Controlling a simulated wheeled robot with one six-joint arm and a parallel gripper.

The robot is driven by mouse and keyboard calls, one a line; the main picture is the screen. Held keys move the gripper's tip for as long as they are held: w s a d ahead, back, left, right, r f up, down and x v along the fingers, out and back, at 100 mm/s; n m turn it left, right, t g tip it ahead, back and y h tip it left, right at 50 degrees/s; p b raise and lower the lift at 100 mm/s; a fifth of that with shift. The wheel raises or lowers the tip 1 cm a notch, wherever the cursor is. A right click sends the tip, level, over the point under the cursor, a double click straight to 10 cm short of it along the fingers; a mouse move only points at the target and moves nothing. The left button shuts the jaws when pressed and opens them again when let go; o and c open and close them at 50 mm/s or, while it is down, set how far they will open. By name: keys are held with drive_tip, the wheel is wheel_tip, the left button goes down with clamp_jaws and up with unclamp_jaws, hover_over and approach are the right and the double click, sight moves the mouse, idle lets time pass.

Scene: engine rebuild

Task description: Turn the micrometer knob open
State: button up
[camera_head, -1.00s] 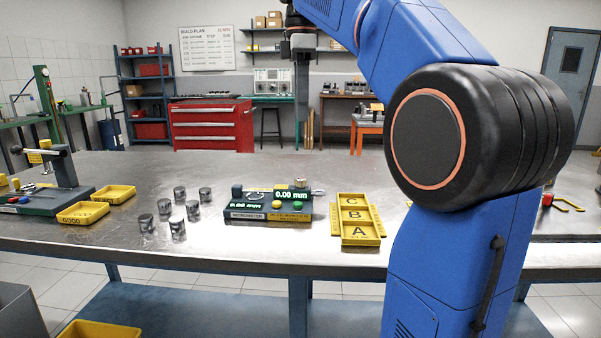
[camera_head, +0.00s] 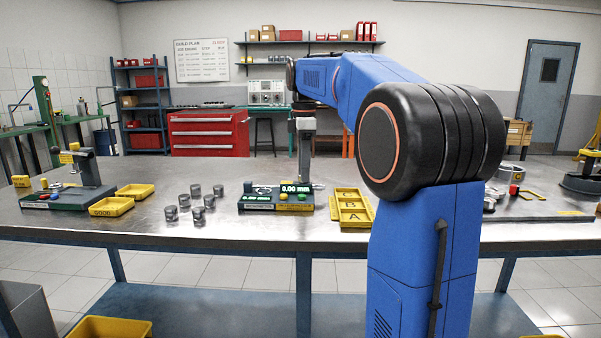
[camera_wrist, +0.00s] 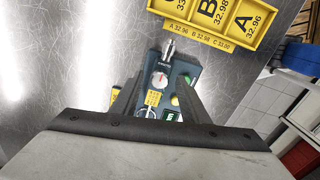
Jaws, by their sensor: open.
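The micrometer station (camera_head: 262,204), a dark green block with green readouts and coloured buttons, stands on the metal bench. The display facing up reads 0.00 mm. My gripper (camera_head: 304,180) points down above the station's right end in the head view. In the wrist view my gripper (camera_wrist: 158,95) is open and empty, its fingers spread on either side of the station. The silver micrometer knob (camera_wrist: 169,47) shows beyond the fingertips, at the station's end near the yellow tray. I see no contact with it.
A yellow tray (camera_head: 338,209) marked A, B, C lies right of the station. Several dark metal cylinders (camera_head: 197,213) stand to its left. Another green test stand (camera_head: 70,198) and yellow bins (camera_head: 111,207) are further left.

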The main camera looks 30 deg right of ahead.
drive_tip(key=shift+f, duration=0.25)
clamp_jaws()
